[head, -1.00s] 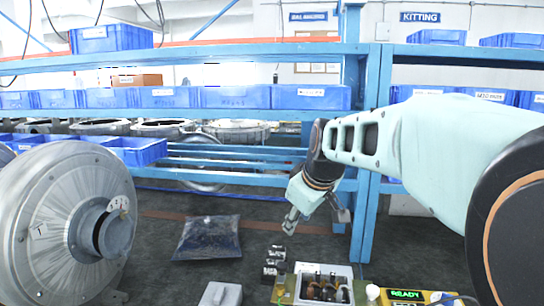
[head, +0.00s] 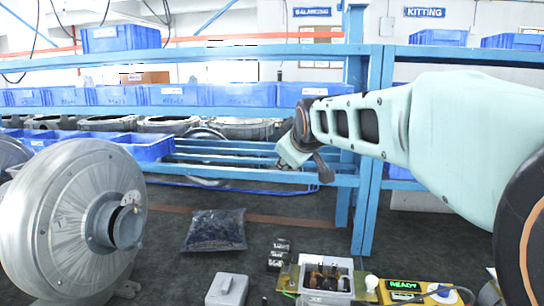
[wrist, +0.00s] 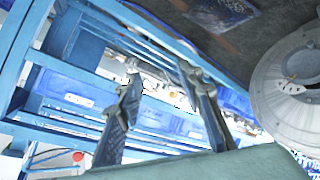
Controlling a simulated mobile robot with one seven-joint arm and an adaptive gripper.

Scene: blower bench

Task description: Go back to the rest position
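My gripper (head: 306,168) is raised in front of the blue shelf rack in the head view, above and apart from the things below. In the wrist view my gripper (wrist: 160,76) shows two separated fingers with a gap and nothing held between them. My pale green arm reaches in from the right side of the head view.
A large metal blower (head: 70,220) stands at left; it also shows in the wrist view (wrist: 292,85). Below are a dark bag (head: 215,230), a grey block (head: 227,290), small dark blocks (head: 278,255), an open grey box (head: 327,278) and a READY display (head: 404,285). The blue rack (head: 366,150) stands behind.

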